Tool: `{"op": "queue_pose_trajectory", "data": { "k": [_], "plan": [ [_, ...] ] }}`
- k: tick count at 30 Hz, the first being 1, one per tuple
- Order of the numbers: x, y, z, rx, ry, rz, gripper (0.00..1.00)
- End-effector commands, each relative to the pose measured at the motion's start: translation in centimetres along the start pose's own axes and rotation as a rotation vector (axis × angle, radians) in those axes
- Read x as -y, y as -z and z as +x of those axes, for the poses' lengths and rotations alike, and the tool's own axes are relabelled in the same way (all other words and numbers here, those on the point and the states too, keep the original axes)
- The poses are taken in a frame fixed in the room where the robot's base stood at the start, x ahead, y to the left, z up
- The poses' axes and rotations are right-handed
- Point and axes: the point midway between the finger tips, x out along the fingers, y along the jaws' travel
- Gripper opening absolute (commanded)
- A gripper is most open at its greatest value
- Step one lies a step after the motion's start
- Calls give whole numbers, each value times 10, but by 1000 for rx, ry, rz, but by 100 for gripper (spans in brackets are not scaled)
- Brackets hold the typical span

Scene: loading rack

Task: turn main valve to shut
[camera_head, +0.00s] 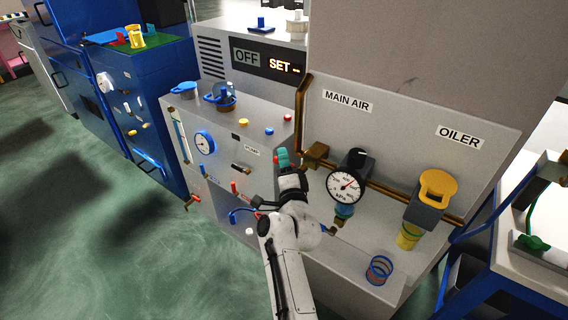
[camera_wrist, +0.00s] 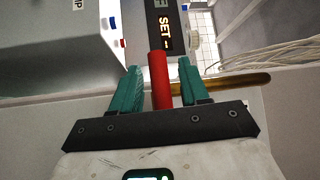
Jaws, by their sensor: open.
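A red lever (camera_wrist: 160,82), which looks like the main valve's handle, stands between my gripper's teal fingers in the wrist view. My gripper (camera_wrist: 163,75) is open, with a finger on each side of the lever and a gap visible on both sides. In the head view my gripper (camera_head: 287,158) is just left of the brass valve body (camera_head: 317,153), below the MAIN AIR label (camera_head: 347,101). There the lever is mostly hidden by my gripper. A brass pipe (camera_wrist: 240,84) shows right of the fingers in the wrist view.
A pressure gauge (camera_head: 345,187) hangs close to the right of the valve. The yellow-topped oiler (camera_head: 436,188) is farther right. A grey box (camera_head: 243,117) with buttons and a blue-rimmed dial stands to the left.

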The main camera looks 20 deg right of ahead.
Motion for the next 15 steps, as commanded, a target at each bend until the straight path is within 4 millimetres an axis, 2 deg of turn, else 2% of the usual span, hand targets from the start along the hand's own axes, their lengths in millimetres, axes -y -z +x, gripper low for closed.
{"op": "queue_pose_trajectory", "data": {
  "k": [2, 15],
  "plan": [
    [0, 0, 0, 0, 0, 0, 45],
    [0, 0, 0, 0, 0, 0, 4]
  ]
}}
